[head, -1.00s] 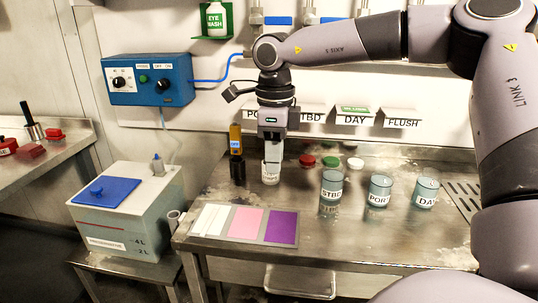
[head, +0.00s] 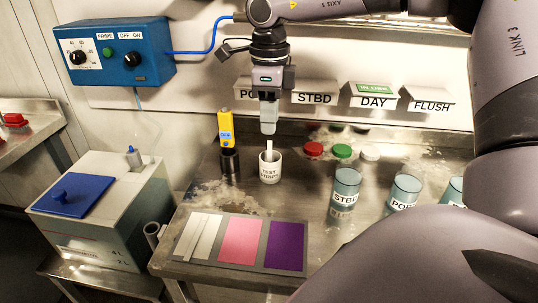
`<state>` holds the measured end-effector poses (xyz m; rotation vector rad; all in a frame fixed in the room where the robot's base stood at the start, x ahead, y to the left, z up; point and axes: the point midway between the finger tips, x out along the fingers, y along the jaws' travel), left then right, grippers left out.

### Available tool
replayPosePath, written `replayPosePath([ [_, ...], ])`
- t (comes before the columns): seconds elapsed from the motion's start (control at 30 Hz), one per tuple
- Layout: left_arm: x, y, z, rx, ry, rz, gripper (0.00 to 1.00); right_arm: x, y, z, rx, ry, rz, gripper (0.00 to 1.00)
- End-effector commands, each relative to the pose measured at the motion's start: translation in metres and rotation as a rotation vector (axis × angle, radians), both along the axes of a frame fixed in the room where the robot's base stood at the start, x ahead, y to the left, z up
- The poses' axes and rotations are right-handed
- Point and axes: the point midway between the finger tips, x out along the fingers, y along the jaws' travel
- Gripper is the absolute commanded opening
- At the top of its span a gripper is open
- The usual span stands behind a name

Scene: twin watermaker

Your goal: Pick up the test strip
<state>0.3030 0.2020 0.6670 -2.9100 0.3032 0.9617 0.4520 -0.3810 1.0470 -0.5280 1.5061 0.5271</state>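The white cup labelled TEST STRIPS (head: 269,171) stands upright on the steel bench. A white test strip (head: 269,147) shows upright between the cup's mouth and my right gripper (head: 268,130). The gripper points straight down above the cup, its fingertips clear of the rim. The fingers are seen edge-on, so I cannot tell whether they are open or shut, or whether they hold the strip. The strip's lower end is hidden in the cup. My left gripper is not in view.
A yellow meter (head: 226,128) in a black holder stands left of the cup. Red, green and white caps lie to the right, near labelled beakers (head: 345,186). A grey card (head: 240,241) with white, pink and purple panels lies at the front. A blue control box (head: 116,54) hangs left.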

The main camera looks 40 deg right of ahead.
Motion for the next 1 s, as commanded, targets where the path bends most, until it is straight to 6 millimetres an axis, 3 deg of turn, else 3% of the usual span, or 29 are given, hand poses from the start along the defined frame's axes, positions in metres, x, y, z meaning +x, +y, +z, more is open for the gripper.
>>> replayPosePath([
  [0.43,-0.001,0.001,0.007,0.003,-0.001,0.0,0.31,-0.001,0.0,-0.058,0.003,0.003,0.0,0.33],
  [0.77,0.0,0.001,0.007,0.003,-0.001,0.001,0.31,-0.001,0.0,-0.065,0.001,-0.002,-0.001,0.33],
  [0.87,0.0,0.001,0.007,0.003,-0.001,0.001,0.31,-0.001,0.0,-0.065,0.001,-0.001,-0.001,0.0],
  [1.0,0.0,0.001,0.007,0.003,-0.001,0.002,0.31,-0.001,0.0,-0.065,0.001,-0.001,0.0,0.0],
])
